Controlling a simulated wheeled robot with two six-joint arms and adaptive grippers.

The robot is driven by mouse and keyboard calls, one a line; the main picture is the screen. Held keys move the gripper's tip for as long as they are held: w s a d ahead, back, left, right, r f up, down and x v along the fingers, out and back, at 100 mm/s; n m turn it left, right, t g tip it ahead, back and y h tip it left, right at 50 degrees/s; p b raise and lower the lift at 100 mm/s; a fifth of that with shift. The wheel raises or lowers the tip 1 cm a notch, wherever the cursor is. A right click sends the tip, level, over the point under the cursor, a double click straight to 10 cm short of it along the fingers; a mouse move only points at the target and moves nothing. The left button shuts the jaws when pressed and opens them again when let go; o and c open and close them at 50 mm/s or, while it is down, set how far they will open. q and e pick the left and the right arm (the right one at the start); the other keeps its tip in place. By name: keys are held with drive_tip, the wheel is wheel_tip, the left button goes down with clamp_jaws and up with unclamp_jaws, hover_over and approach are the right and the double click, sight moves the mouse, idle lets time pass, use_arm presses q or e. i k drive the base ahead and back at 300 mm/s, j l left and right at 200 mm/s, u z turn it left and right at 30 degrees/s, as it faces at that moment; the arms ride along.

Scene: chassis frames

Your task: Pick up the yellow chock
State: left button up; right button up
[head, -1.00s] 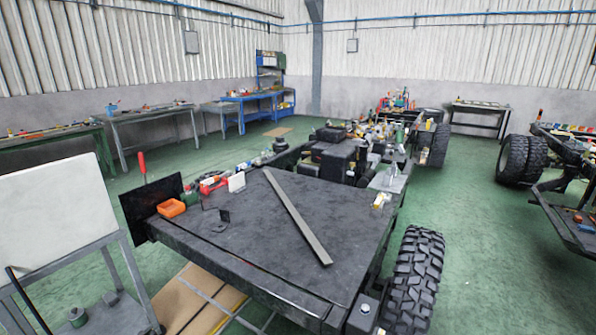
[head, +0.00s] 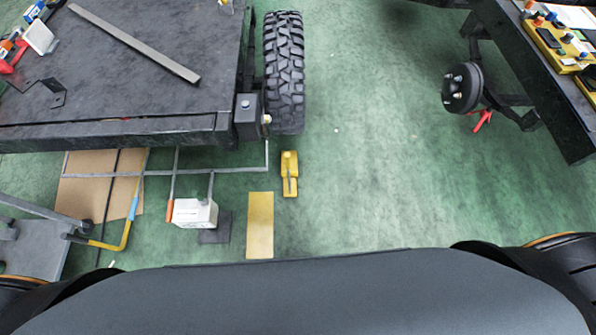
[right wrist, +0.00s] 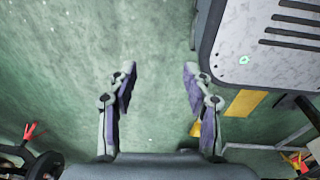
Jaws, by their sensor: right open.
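The yellow chock (head: 289,173) lies on the green floor in the head view, just below the black tyre and apart from it. In the right wrist view a small yellow piece (right wrist: 195,129), which looks like the chock, shows partly hidden behind the right-hand finger. My right gripper (right wrist: 159,75) is open, with nothing but floor showing between its fingers. It is not touching the chock as far as I can see. My left gripper is in neither current view.
A flat yellow board (head: 260,225) lies near the chock, with a white box (head: 195,213) to its left. The black tyre (head: 284,70) and dark workbench top (head: 120,85) stand above. Green floor (head: 380,170) is clear to the right, up to another chassis (head: 540,85).

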sight(289, 170)
drive_tip(key=i+l+u, duration=0.55)
drive_tip(key=u, duration=0.15)
drive_tip(key=i+l+u, duration=0.2)
drive_tip(key=l+u, duration=0.15)
